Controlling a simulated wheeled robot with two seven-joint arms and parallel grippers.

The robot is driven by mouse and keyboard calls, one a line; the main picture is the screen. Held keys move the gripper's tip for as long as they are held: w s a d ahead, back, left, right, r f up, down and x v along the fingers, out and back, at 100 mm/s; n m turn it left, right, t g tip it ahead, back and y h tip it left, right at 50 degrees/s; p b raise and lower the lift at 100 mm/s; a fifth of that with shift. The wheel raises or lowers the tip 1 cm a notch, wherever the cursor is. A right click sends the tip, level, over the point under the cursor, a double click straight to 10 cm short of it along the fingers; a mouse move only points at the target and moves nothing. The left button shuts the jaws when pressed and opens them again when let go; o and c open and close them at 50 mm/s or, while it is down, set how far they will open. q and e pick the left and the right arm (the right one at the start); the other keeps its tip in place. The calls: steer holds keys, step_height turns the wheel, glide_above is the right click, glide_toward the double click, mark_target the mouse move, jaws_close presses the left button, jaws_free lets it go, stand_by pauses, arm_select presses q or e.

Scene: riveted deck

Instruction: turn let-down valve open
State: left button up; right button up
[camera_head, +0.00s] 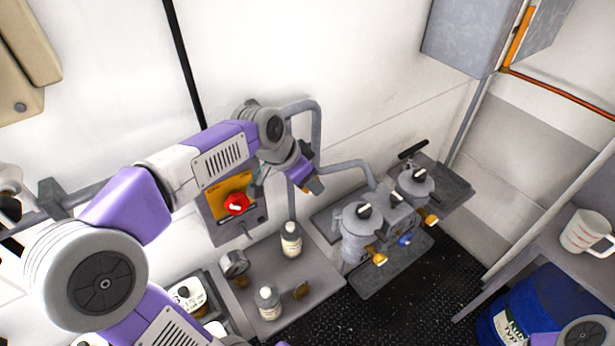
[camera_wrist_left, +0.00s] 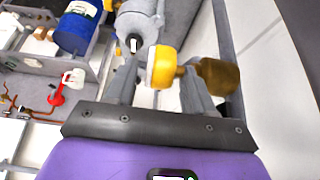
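A valve with a round yellow knob (camera_wrist_left: 162,66) and a brass body (camera_wrist_left: 217,76) shows in the left wrist view. My left gripper (camera_wrist_left: 160,82) is open, its two grey fingers apart. The yellow knob appears between the fingertips; I cannot tell whether they touch it. In the head view my left gripper (camera_head: 312,186) is beside the grey pipe, right of the panel, and largely hides what is there. No label shows which valve is the let-down valve. My right gripper is out of view.
A panel with a red knob (camera_head: 236,204) is behind my left arm. Grey pump units (camera_head: 359,232) with yellow knobs stand to the right. Bottles (camera_head: 291,240) stand on a grey shelf below. A blue drum (camera_head: 533,308) and a white mug (camera_head: 586,232) are at the right.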

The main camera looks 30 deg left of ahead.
arm_select(q)
steer(key=shift+r, duration=0.1)
steer(key=p+v, duration=0.1)
steer(key=v, duration=0.6)
steer(key=shift+r, duration=0.15)
steer(key=shift+s, duration=0.15)
